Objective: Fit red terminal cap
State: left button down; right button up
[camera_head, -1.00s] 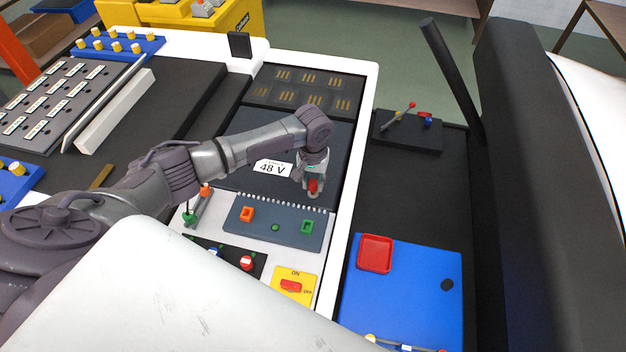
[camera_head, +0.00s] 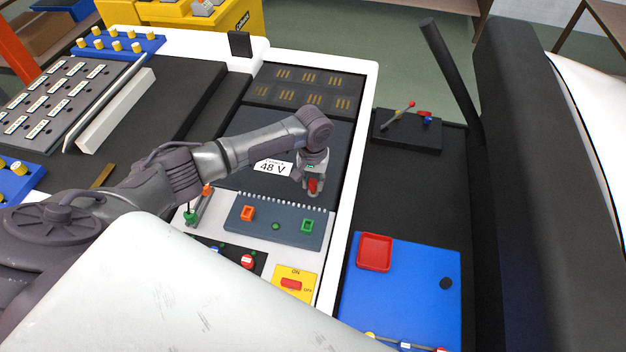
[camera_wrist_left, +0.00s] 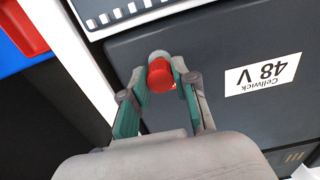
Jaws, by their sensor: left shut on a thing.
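A red terminal cap (camera_head: 313,186) is between the fingers of my left gripper (camera_head: 314,178), above the front right part of the dark battery (camera_head: 240,178) with the 48 V label. In the left wrist view the cap (camera_wrist_left: 161,76) sits between the two green-lined fingertips of the gripper (camera_wrist_left: 160,82), which is shut on it. A pale round part (camera_wrist_left: 158,56), perhaps the terminal, shows just behind the cap. I cannot tell whether the cap touches it. My right gripper is not in view.
A grey panel (camera_head: 275,239) with an orange and a green socket lies in front of the battery. A yellow ON/OFF switch (camera_head: 308,272) is nearer. To the right, a red tray (camera_head: 375,252) stands on a blue mat (camera_head: 425,300). The white frame edge (camera_head: 352,180) runs alongside the battery.

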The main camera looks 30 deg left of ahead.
pick_arm(q)
jog(key=shift+f, duration=0.3)
jog(key=shift+f+b, duration=0.5)
jog(key=shift+f, duration=0.25)
jog(key=shift+f, duration=0.15)
jog(key=c, duration=0.8)
grip_release()
notch_tip(320, 180, up, 12)
